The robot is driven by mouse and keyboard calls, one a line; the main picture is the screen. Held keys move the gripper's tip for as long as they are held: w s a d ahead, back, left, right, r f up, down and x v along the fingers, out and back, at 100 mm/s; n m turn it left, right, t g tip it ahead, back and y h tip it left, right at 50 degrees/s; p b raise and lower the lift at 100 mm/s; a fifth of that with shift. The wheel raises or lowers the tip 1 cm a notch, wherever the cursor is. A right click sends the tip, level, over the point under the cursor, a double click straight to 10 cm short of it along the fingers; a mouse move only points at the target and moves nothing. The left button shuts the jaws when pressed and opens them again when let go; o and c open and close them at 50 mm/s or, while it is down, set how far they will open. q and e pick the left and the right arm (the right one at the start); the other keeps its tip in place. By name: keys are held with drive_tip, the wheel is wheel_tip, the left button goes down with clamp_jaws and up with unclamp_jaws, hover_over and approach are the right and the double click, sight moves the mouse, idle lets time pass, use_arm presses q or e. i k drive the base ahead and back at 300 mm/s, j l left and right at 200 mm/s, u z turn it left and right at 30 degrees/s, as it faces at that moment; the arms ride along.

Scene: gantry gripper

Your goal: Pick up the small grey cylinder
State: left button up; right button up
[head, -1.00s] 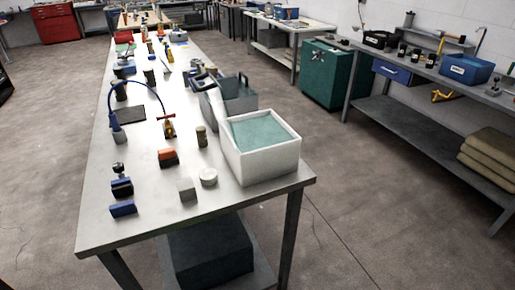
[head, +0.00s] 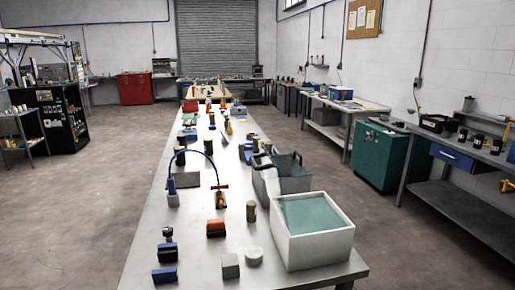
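A short, light grey cylinder (head: 254,257) stands upright near the front end of the long table (head: 205,265). It is just right of a grey cube (head: 230,266) and left of a white bin (head: 322,249) with a teal surface inside. A taller olive-brown cylinder (head: 251,211) stands behind it. Neither of my grippers shows in the head view.
An orange-and-dark block (head: 216,228) and blue-and-dark blocks (head: 166,275) lie to the left. A blue curved hose (head: 193,152) arches over the table behind them. A grey open tote (head: 285,176) stands behind the bin. Floor is clear on the left.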

sight(256, 140)
drive_tip(key=i+l+z, duration=0.25)
drive_tip(key=l+z, duration=0.2)
drive_tip(key=i+l+z, duration=0.3)
drive_tip(key=l+z, duration=0.15)
drive_tip(key=i+l+z, duration=0.55)
drive_tip(key=i+z, duration=0.2)
drive_tip(key=z, duration=0.2)
drive_tip(key=i+u, duration=0.3)
drive_tip(key=i, duration=0.2)
drive_tip(key=i+l+u, duration=0.3)
drive_tip(key=i, duration=0.15)
drive_tip(key=i+j+u, duration=0.2)
drive_tip(key=u, duration=0.2)
drive_tip(key=i+u, duration=0.65)
drive_tip(key=u, duration=0.2)
drive_tip(key=i+u, duration=0.4)
drive_tip(key=i+l+u, duration=0.2)
drive_tip(key=u, duration=0.2)
